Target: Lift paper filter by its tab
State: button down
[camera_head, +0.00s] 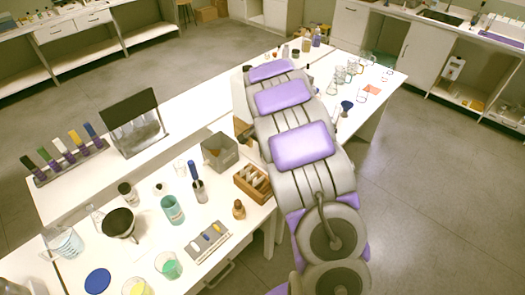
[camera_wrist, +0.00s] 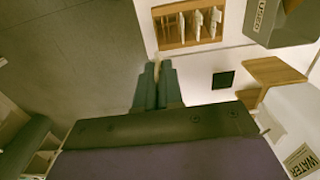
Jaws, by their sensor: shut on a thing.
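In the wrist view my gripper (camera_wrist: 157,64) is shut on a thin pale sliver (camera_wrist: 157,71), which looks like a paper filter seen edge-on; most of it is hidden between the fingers. The fingertips are just below the near edge of a wooden box (camera_wrist: 177,44) in the picture. Several white paper filters (camera_wrist: 214,21) stand upright in slots in that box. In the head view the wooden box (camera_head: 240,181) with its filters stands at the table's right edge, left of my arm. My gripper is hidden behind my arm there.
A grey open bin (camera_head: 219,153) stands behind the box, and it shows at top right in the wrist view (camera_wrist: 285,25). A small brown bottle (camera_head: 239,208) stands in front of the box. Beakers and a tray crowd the white table (camera_head: 140,262). Open floor lies right.

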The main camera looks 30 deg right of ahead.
jog(key=s+d, duration=0.4)
jog(key=s, duration=0.8)
jog(key=shift+s+d, duration=0.35)
jog(key=shift+s, duration=0.05)
